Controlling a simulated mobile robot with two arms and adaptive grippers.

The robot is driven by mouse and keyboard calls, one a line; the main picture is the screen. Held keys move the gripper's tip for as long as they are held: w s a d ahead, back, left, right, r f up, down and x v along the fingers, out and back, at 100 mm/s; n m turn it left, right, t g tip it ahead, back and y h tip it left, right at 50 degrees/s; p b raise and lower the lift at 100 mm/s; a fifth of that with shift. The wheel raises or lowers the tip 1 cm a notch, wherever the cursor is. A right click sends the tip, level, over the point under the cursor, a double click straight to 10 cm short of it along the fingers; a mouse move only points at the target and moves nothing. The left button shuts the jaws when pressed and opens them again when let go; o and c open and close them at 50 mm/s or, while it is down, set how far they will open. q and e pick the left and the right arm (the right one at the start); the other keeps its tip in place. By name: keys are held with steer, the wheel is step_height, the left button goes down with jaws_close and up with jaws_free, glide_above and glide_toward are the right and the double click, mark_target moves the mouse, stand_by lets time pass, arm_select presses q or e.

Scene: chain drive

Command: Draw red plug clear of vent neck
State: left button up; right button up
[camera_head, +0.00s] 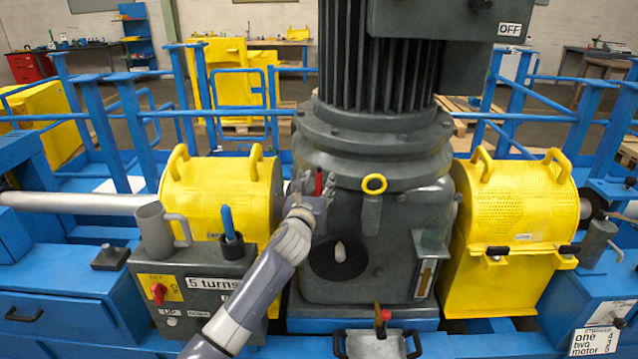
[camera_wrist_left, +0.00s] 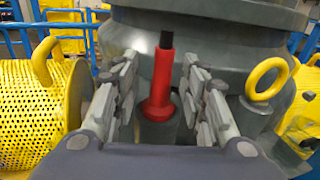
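The red plug (camera_wrist_left: 161,82) has a wide red base and a dark tip. It stands upright in the dark round vent neck (camera_wrist_left: 158,131) on the grey gear housing, and shows small in the head view (camera_head: 318,183). My left gripper (camera_wrist_left: 160,66) is open, with one finger on each side of the plug. Gaps show between the plug and both fingers. In the head view my left gripper (camera_head: 313,190) is at the housing's left shoulder and partly covers the neck. My right gripper is not in view.
A yellow lifting eye (camera_head: 374,184) stands just right of the plug. Yellow guards (camera_head: 222,195) (camera_head: 512,215) flank the housing. A grey control box (camera_head: 190,292) with a mug (camera_head: 156,232) stands at the left. A small tray (camera_head: 376,346) is at the front.

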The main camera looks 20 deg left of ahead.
arm_select(q)
steer(key=shift+w, duration=0.35)
jaws_close()
steer(key=shift+r, duration=0.1)
steer(key=shift+r+p, duration=0.9)
steer(key=shift+p, duration=0.1)
steer(key=shift+r+p, duration=3.55)
steer(key=shift+p, duration=0.05)
